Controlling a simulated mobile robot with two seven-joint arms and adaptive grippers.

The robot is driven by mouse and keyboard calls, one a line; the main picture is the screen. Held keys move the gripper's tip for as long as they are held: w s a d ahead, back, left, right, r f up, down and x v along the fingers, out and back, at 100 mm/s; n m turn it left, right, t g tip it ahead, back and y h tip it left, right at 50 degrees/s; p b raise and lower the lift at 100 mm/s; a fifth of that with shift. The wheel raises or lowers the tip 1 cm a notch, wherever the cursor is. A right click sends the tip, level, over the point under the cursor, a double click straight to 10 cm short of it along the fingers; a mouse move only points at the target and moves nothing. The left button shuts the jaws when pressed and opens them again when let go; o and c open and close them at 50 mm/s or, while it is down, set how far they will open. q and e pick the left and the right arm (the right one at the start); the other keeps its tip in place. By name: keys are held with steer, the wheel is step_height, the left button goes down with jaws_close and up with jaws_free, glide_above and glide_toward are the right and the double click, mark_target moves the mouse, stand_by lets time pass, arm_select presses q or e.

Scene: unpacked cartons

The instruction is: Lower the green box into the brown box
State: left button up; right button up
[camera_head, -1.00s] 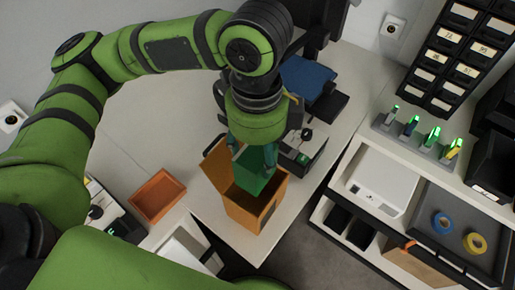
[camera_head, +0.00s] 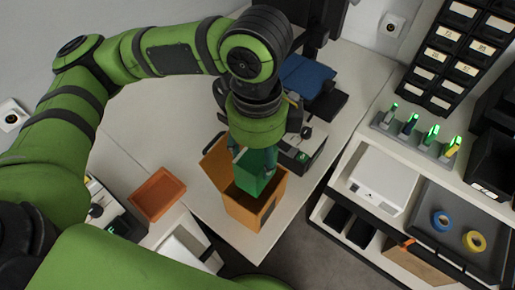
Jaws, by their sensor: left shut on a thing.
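The green box (camera_head: 254,179) is in the grip of my left gripper (camera_head: 254,160), whose fingers are closed on its upper part. The brown box (camera_head: 250,213) stands open on the white table, with a flap raised at its left. My right gripper is not in view.
An empty orange tray (camera_head: 157,194) lies left of the brown box. A dark device (camera_head: 298,155) stands close on its right. A blue cloth-like item (camera_head: 308,76) is behind. Shelving with a white case (camera_head: 383,180) and tape rolls is at right.

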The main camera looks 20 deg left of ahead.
arm_select(q)
steer(key=shift+f, duration=0.1)
stand_by(0.6)
steer(key=shift+f+b, duration=1.45)
steer(key=shift+f, duration=1.95)
steer(key=o, duration=1.3)
steer(key=shift+r, duration=0.15)
step_height(320, 180, up, 11)
steer(key=p, duration=1.2)
steer(key=shift+p, duration=0.4)
